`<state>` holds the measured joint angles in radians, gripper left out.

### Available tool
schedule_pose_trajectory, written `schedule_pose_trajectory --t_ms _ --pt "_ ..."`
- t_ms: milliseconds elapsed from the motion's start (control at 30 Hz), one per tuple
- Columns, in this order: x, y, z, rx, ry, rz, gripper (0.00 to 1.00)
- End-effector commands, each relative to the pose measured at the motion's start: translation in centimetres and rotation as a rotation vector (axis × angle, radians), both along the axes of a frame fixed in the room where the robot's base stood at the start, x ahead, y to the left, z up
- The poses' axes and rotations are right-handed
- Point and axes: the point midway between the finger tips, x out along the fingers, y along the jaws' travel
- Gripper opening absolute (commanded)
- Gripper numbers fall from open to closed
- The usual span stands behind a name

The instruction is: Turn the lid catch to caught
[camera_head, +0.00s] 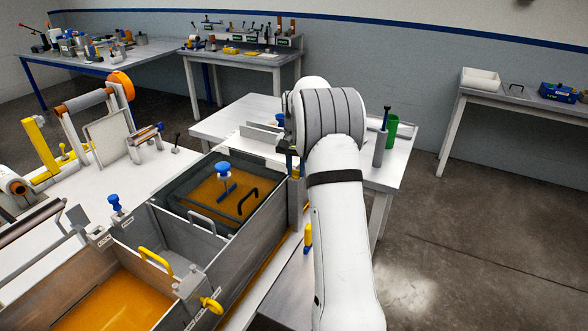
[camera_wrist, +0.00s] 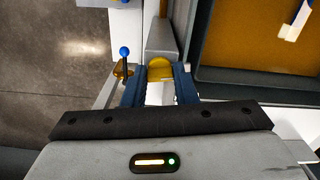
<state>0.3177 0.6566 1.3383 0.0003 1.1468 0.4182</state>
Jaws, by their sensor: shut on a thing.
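In the wrist view my gripper (camera_wrist: 159,76) has its two blue fingers closed on either side of a yellow rounded piece (camera_wrist: 160,67). The piece sits at the end of a grey rail beside the bath and looks like the lid catch. Its lower part is hidden between the fingers, and I cannot read which way it is turned.
A blue-knobbed lever on a brass base (camera_wrist: 123,64) stands close left of my fingers. A yellow handle (camera_head: 156,261) and a yellow valve (camera_head: 210,304) are on the bath's near part. A green cup (camera_head: 391,132) stands on the table behind my arm. Open floor lies to the right.

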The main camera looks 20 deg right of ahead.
Motion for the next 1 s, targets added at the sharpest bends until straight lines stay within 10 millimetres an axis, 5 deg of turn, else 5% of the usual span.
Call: schedule_pose_trajectory --t_ms 700,733,1000 --pt "-0.09 -0.04 -0.11 -0.001 0.004 -0.072 0.03" --pt "-0.09 -0.04 -0.11 -0.001 0.004 -0.072 0.28" --pt "-0.03 0.0 -0.05 0.0 0.001 -0.072 0.47"
